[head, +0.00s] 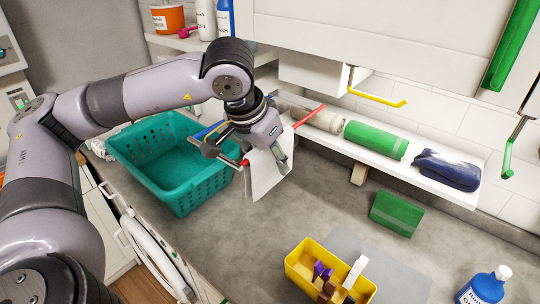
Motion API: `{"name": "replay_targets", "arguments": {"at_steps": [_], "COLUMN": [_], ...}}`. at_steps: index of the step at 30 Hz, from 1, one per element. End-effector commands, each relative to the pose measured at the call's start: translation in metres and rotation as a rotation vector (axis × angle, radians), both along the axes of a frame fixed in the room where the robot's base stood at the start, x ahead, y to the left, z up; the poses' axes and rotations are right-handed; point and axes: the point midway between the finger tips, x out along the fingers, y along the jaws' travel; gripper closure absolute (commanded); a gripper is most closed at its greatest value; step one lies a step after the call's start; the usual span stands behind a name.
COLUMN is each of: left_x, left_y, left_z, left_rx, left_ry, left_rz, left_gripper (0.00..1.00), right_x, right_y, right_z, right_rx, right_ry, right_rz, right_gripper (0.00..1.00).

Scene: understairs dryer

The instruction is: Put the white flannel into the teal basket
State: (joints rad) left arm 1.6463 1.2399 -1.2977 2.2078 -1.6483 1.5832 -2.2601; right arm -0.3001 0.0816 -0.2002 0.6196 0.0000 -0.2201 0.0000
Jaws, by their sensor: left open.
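The white flannel (266,178) hangs as a flat sheet just below my left gripper, right of the teal basket. It appears to hang from a red bar (309,115) that runs behind the gripper; the gripper hides its top edge. My left gripper (257,158) is open around the upper part of the flannel, and I cannot tell whether its fingers touch it. The teal basket (203,194) stands on the counter at the left, with perforated walls and an open top. It looks empty where I can see in. My right gripper is not in view.
A shelf (405,178) holds a beige roll (324,120), a green roll (375,140) and a dark blue cloth (447,170). Yellow (378,99) and green (510,150) hooks project nearby. A green block (397,213), yellow caddy (305,262) and blue bottle (484,288) stand on the counter.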

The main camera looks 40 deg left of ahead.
Motion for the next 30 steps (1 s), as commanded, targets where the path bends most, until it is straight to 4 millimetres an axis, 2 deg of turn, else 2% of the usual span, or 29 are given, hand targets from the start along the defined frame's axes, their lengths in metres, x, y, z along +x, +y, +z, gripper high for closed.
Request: {"name": "replay_targets", "arguments": {"at_steps": [10,27,30], "left_x": [0.0013,0.0012,0.0012], "left_y": [0.0,-0.0001,-0.0001], "left_z": [-0.0036,-0.0032,-0.0032], "left_rx": [0.0,0.0,0.0], "left_ry": [-0.001,0.0,-0.001], "left_rz": [0.0,0.0,0.0], "left_gripper": [0.59,0.97,1.0], "right_x": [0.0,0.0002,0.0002], "right_y": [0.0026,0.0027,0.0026], "right_z": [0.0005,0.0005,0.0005], "right_rx": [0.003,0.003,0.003], "right_ry": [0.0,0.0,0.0], "right_rz": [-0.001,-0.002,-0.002], "right_gripper": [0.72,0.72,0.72]}}
